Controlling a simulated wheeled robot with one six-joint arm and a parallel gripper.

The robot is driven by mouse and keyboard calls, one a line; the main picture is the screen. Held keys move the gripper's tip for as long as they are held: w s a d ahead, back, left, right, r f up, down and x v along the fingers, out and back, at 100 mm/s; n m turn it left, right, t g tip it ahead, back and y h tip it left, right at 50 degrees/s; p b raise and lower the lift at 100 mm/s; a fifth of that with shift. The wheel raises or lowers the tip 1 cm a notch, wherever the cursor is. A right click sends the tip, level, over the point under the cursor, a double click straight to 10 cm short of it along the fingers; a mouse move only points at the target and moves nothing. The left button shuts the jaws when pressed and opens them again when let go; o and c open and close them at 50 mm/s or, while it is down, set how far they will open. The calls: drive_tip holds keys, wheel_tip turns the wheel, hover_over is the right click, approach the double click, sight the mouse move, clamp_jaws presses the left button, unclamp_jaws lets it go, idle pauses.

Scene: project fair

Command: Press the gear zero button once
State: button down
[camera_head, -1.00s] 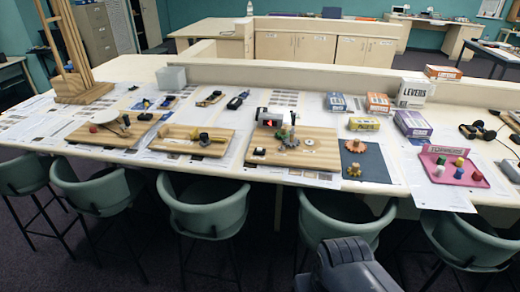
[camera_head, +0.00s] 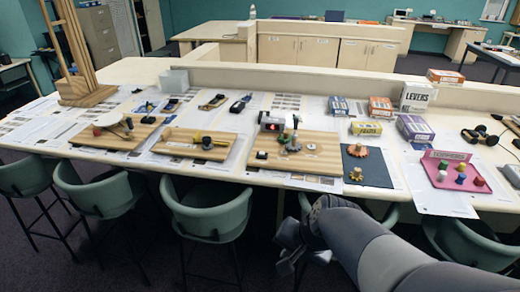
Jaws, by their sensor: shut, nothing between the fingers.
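The gear board (camera_head: 322,165) is a wooden board in the middle of the long table. On it are grey and green gears (camera_head: 290,145) and a dark display box (camera_head: 271,122) with a small red mark. A small black block (camera_head: 262,155) at the board's front left looks like a button; its label is too small to read. My gripper (camera_head: 284,268) is in front of the table, below and apart from the board. It is shut and empty, with its fingers partly dark and hard to make out.
Wooden boards (camera_head: 190,146) with other parts lie to the left. A dark mat (camera_head: 366,172) with orange and brass gears and a pink tray (camera_head: 450,178) with blocks lie to the right. Green chairs (camera_head: 205,210) line the front edge. Boxes (camera_head: 415,127) stand behind.

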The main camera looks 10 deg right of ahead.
drive_tip(key=w+d+m+t+p, duration=0.1)
drive_tip(key=w+m+t, duration=0.1)
drive_tip(key=w+m, duration=0.5)
drive_tip(key=w+d+m+t, duration=0.2)
drive_tip(key=w+m, duration=0.6)
drive_tip(key=w, duration=0.7)
drive_tip(key=shift+w+d+m+y+p, duration=0.15)
drive_tip(key=shift+w+m+y+p, duration=0.15)
drive_tip(key=shift+y+p, duration=0.1)
drive_tip(key=shift+w, duration=0.1)
